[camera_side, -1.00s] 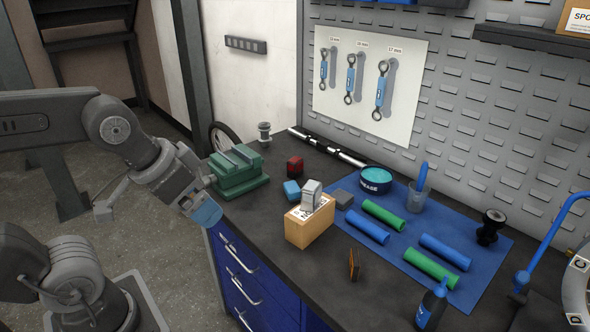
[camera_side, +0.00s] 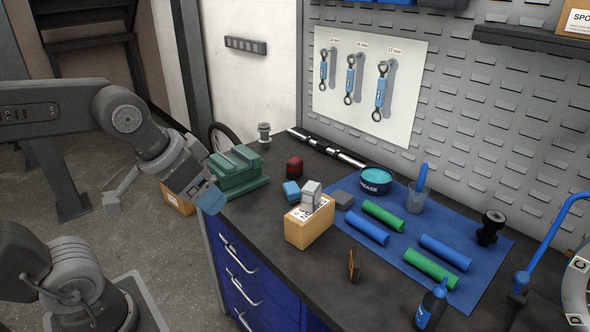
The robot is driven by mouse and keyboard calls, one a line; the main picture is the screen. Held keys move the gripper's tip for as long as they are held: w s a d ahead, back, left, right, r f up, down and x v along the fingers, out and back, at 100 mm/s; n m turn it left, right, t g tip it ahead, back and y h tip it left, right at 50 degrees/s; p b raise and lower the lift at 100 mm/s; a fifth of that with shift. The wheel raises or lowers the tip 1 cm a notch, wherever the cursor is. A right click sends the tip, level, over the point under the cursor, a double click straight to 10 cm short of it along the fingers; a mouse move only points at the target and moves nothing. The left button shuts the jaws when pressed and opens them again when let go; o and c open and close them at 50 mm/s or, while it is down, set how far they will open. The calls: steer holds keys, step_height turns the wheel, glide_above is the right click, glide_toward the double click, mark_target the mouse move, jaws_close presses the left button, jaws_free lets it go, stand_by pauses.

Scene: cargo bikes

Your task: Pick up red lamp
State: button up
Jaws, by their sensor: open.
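A small dark red lamp (camera_side: 294,167) stands on the dark workbench (camera_side: 305,270), to the right of the green vise (camera_side: 236,172) and behind a small blue block (camera_side: 291,191). My gripper (camera_side: 211,200) is at the left edge of the bench, in front of the vise and left of the lamp, well apart from it.
A cardboard box (camera_side: 309,228) with a grey lamp (camera_side: 311,196) on top stands right of the blue block. A blue mat (camera_side: 398,237) holds green and blue grips, a grease tin (camera_side: 376,181) and a cup. A black-and-silver tube (camera_side: 328,148) lies behind the red lamp.

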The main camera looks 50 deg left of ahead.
steer(key=w+a+r, duration=0.2)
steer(key=w, duration=0.5)
steer(key=w+a+r, duration=0.1)
steer(key=w+a, duration=0.2)
steer(key=w, duration=0.4)
steer(key=n+g+y, duration=0.1)
steer(key=n, duration=0.2)
glide_above(295, 160)
steer(key=s+d, duration=0.2)
steer(key=s, duration=0.4)
step_height(295, 160, down, 12)
steer(key=x, duration=0.7)
steer(key=shift+w+a+f, duration=0.2)
steer(key=shift+a+f, duration=0.1)
steer(key=shift+f, duration=0.05)
steer(key=shift+w+x, duration=0.1)
steer(key=shift+x, duration=1.35)
steer(key=shift+w+x, duration=0.15)
steer(key=shift+x, duration=1.35)
steer(key=shift+a+r, duration=0.1)
steer(key=shift+a, duration=0.05)
steer(key=c, duration=1)
